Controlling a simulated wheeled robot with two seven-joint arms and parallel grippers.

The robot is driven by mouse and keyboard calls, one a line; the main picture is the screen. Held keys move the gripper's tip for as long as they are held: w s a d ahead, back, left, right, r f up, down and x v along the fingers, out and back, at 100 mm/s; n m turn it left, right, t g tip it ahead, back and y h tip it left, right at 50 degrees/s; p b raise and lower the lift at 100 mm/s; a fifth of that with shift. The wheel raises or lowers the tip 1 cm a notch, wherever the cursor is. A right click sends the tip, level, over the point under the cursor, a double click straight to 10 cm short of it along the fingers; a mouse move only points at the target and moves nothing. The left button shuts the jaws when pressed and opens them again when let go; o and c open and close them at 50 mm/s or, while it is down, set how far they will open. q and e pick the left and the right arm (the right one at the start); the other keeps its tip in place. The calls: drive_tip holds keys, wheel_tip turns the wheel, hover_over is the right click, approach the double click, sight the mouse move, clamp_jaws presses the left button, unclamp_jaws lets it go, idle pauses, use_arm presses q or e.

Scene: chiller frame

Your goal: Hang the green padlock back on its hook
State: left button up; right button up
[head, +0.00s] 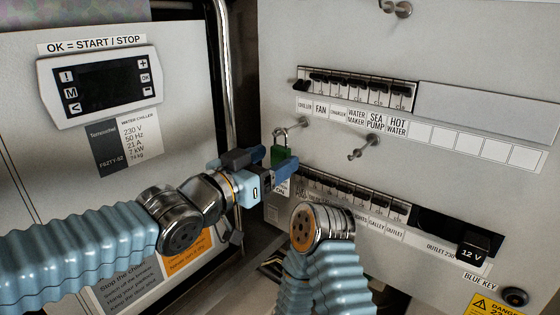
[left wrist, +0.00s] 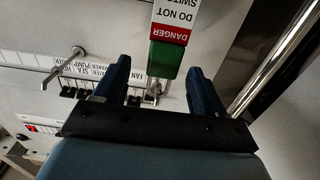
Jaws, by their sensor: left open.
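The green padlock (head: 279,155) is upright at the left part of the right panel. Its metal shackle is at a small hook (head: 302,122) and looks hung on it. My left gripper (head: 270,166) is at the padlock, its jaws apart. In the left wrist view, the padlock (left wrist: 163,62) shows between the two open fingers, with gaps on both sides. A red and white danger tag (left wrist: 174,18) extends from it. The padlock's lower part is partly hidden by the gripper in the head view. My right gripper is not visible.
An empty hook (head: 364,147) sticks out to the right, and another hook (head: 399,9) is at the top. Breaker rows (head: 357,88) flank the hooks above and below. The chiller display (head: 98,86) is at left. A vertical pipe (head: 222,60) runs between the panels.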

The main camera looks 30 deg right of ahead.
sight(277, 158)
use_arm(q)
drive_tip(key=x, duration=0.5)
drive_tip(key=shift+w+d+f+p, duration=0.2)
drive_tip(key=shift+w+f+p, duration=0.1)
drive_tip(key=shift+p, duration=0.05)
drive_tip(key=c, duration=1.2)
